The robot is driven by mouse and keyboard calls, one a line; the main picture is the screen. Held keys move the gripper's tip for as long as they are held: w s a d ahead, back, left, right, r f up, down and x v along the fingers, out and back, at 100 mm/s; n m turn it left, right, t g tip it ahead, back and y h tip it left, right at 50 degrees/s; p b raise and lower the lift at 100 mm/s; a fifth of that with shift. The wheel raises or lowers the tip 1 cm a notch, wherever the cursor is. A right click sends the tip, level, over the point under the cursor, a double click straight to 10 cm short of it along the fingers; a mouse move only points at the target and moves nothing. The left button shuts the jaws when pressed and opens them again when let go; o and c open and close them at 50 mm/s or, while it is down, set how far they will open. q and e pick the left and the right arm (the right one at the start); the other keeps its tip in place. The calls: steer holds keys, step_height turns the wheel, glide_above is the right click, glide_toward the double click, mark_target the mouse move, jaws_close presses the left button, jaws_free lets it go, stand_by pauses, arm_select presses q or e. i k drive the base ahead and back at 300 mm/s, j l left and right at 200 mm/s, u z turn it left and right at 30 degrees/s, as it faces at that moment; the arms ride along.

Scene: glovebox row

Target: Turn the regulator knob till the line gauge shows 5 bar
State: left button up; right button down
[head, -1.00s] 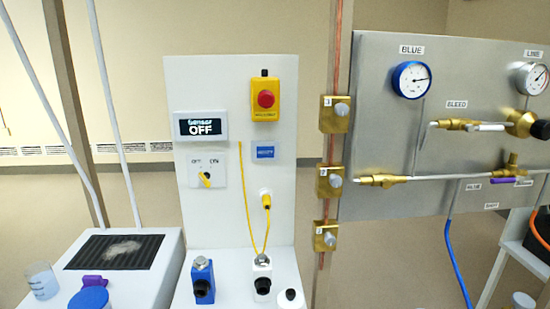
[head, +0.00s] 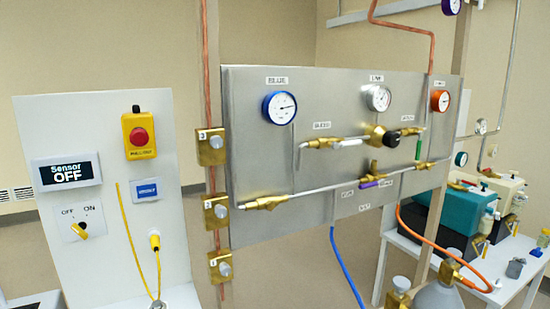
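The line gauge (head: 378,98) is a white-faced dial with a grey rim near the top middle of the metal panel, under a small label. Its needle and scale are too small to read. The regulator below it has a brass body (head: 375,136) and a black knob (head: 393,139) on its right side. Neither of my grippers is in the head view.
The steel panel (head: 245,160) also carries a blue gauge (head: 280,107), an orange gauge (head: 440,100) and several brass valves. A white board with a red emergency button (head: 139,137) and a sensor display reading OFF (head: 67,173) stands left. A gas cylinder (head: 437,298) stands at lower right.

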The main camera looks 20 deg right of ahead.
mark_target(390, 139)
steer(key=z, duration=1.35)
